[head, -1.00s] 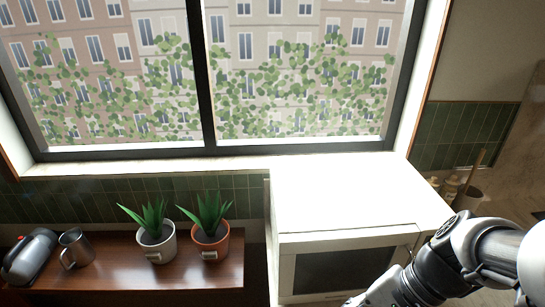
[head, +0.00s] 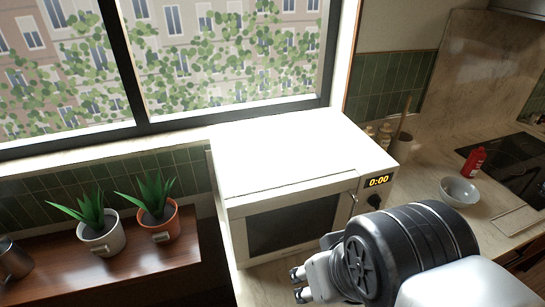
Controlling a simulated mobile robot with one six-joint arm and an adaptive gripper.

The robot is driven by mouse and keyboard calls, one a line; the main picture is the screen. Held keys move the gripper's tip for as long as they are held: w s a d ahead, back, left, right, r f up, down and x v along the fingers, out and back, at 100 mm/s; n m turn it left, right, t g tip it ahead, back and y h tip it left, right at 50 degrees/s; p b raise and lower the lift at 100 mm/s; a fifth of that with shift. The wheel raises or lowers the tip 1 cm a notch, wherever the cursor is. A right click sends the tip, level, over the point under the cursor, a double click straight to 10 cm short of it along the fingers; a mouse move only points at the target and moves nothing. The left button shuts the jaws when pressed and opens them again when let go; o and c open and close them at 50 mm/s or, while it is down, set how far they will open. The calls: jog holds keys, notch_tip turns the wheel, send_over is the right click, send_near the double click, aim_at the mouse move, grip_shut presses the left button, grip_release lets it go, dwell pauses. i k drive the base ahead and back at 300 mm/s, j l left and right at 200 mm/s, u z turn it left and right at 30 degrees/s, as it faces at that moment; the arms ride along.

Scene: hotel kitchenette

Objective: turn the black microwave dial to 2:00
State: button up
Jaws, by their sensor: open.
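The white microwave (head: 285,165) stands on the counter under the window, with its dark door window facing me. Its display (head: 378,181) at the upper right of the front reads 0:00. The black dial (head: 374,202) sits just below the display, with its lower part close to or behind my arm in this view, so its pointer is too small to read. My gripper (head: 298,285) is in front of the microwave's lower door, left of and below the dial. It is open and empty, and apart from the dial.
Two potted plants (head: 156,205) stand on the wooden shelf (head: 150,255) at left. At right are a grey bowl (head: 459,191), a red bottle (head: 473,162), a utensil holder (head: 402,145) and a dark cooktop (head: 510,165).

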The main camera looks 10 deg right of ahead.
aim_at(375, 200)
jog(key=z, duration=1)
jog(key=k, duration=0.3)
jog(key=z, duration=0.05)
